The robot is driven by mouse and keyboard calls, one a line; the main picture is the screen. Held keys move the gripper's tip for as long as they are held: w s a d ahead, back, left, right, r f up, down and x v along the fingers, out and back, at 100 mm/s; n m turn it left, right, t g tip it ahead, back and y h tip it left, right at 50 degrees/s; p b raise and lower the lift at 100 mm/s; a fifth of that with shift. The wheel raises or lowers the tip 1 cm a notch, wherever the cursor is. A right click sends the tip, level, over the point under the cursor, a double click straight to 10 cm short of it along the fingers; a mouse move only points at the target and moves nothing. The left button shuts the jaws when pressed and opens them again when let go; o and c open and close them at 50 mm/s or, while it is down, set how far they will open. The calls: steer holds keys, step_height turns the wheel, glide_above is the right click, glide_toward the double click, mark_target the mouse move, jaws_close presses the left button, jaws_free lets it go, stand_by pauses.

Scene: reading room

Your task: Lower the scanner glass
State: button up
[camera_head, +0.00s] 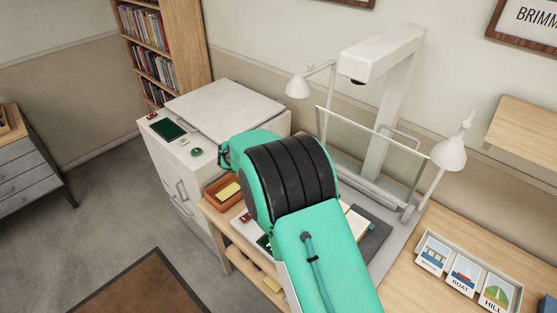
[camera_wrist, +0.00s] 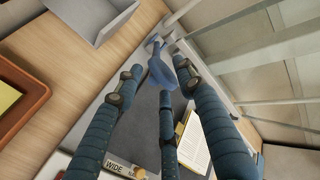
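The scanner glass (camera_head: 365,140) is a clear pane in a thin frame, raised and tilted up behind the scanner bed, with a light bar handle (camera_head: 399,136) near its top. What looks like its pane fills the right of the wrist view (camera_wrist: 245,65). An open book (camera_head: 357,224) lies on the dark scanner bed (camera_head: 374,238); the book also shows in the wrist view (camera_wrist: 195,142). My gripper (camera_wrist: 160,85) has its dark blue fingers spread over the bed, with nothing seen held. In the head view my green arm hides it.
Two white lamps (camera_head: 299,87) (camera_head: 449,153) flank the white overhead camera post (camera_head: 390,100). An orange tray (camera_head: 222,194) sits left of the bed. A tray of picture cards (camera_head: 427,240) lies at the right. A white copier (camera_head: 205,120) stands left.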

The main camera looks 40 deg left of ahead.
jaws_close()
steer(key=shift+s+f, duration=0.1)
steer(key=shift+f, duration=0.05)
